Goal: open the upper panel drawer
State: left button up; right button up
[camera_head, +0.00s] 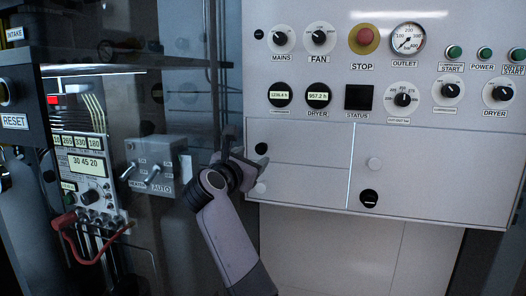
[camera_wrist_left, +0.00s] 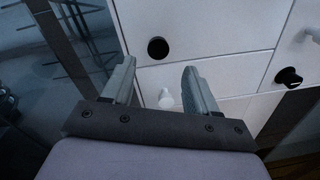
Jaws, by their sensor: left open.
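The upper panel drawer (camera_head: 308,144) is a flat white front in the lower left of the control panel, with a round black knob (camera_head: 261,148). It looks shut. The lower drawer (camera_head: 310,187) below it has a white knob (camera_head: 260,187). My left gripper (camera_head: 240,152) is at the panel's left edge, close to the knobs. The black knob (camera_wrist_left: 158,48) is just beyond the fingertips, and the white knob (camera_wrist_left: 167,98) shows between the fingers. My right gripper is not in view.
A door (camera_head: 425,175) with white and black knobs is right of the drawers. Above are dials, a red stop button (camera_head: 364,40) and labels. To the left stand a grey switch box (camera_head: 157,170) and an instrument with a red cable (camera_head: 72,240).

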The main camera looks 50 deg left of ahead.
aim_at(261, 149)
pick_arm(q)
jog(key=shift+n, duration=0.3)
jog(key=shift+r+p+x, duration=0.1)
jog(key=shift+p+x, duration=0.1)
jog(key=shift+x, duration=1.55)
jog(key=shift+r+p+x, duration=0.15)
jog(key=shift+x, duration=1.55)
jog(key=shift+a, duration=0.1)
grip_shut()
